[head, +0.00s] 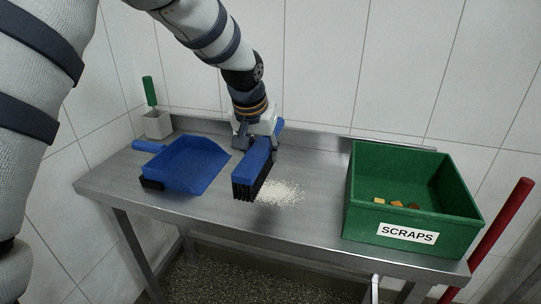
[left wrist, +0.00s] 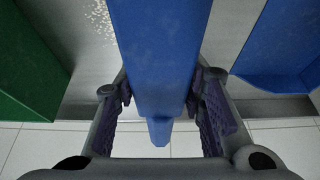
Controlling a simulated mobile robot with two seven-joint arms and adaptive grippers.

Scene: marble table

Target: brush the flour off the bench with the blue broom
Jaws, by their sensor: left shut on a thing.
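A blue broom (head: 252,165) with black bristles is at the middle of the steel bench (head: 320,180). My left gripper (head: 257,138) is shut on the broom, its fingers on either side of the blue handle. In the left wrist view the broom (left wrist: 158,55) runs between the fingers of the gripper (left wrist: 160,115). A patch of pale flour (head: 281,193) lies on the bench just right of the bristles. It also shows in part in the left wrist view (left wrist: 97,17). Whether the bristles touch the bench is unclear. My right gripper is not in view.
A blue dustpan (head: 187,165) lies on the left of the bench. A green bin labelled SCRAPS (head: 357,202), with several small pieces inside, stands on the right. A grey holder with a green-handled tool (head: 151,92) is at the back left. A red pole (head: 497,226) leans at the right end.

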